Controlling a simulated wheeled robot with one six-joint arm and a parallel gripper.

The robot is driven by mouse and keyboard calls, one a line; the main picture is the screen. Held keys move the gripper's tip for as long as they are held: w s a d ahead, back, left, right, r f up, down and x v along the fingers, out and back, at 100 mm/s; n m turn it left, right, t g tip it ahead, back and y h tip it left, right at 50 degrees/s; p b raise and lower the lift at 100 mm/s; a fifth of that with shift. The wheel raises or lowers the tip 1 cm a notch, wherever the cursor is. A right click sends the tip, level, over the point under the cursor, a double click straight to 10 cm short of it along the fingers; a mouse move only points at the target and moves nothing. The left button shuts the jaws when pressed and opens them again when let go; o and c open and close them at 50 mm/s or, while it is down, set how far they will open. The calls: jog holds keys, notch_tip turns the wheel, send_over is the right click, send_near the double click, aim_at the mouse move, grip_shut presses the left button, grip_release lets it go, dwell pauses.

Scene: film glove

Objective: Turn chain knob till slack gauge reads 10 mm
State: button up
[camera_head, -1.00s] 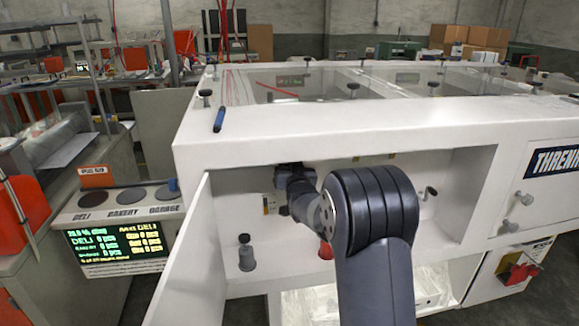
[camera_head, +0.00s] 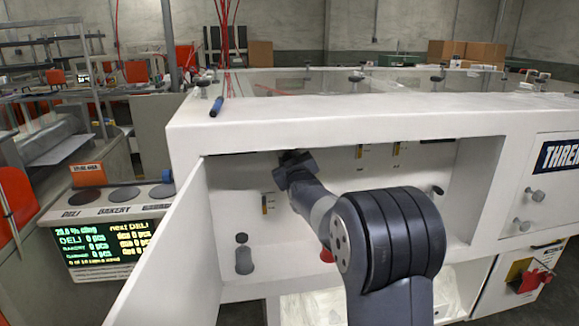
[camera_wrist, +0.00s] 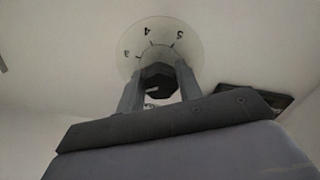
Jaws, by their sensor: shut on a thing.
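My gripper (camera_wrist: 159,86) is shut on a dark faceted knob (camera_wrist: 157,75) in the wrist view, one finger on each side of it. Behind the knob is a pale round dial (camera_wrist: 133,52) with numbers, of which 4 and 5 are legible. In the head view my gripper (camera_head: 290,160) is inside the open compartment of the white machine (camera_head: 380,122), at its upper back wall, and hides the knob there. Small yellow-marked gauges are on the back wall, one at the left (camera_head: 268,203) and others at the upper right (camera_head: 397,149). Their readings are too small to tell.
An open white door (camera_head: 180,250) stands left of the compartment. A dark-topped post (camera_head: 243,254) is on the compartment floor, and a red part (camera_head: 326,256) shows beside my arm. A lever (camera_head: 437,191) is on the right. A blue marker (camera_head: 216,107) lies on top.

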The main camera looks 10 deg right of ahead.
jog(key=shift+n, duration=0.4)
jog(key=o, duration=1)
jog(key=shift+c, duration=0.2)
jog(key=s, duration=1)
jog(key=shift+s+b, duration=0.4)
jog(key=shift+b, duration=0.05)
jog(key=shift+w, duration=0.1)
jog(key=w, duration=1)
jog(key=shift+w+p, duration=0.3)
jog(key=shift+p, duration=0.05)
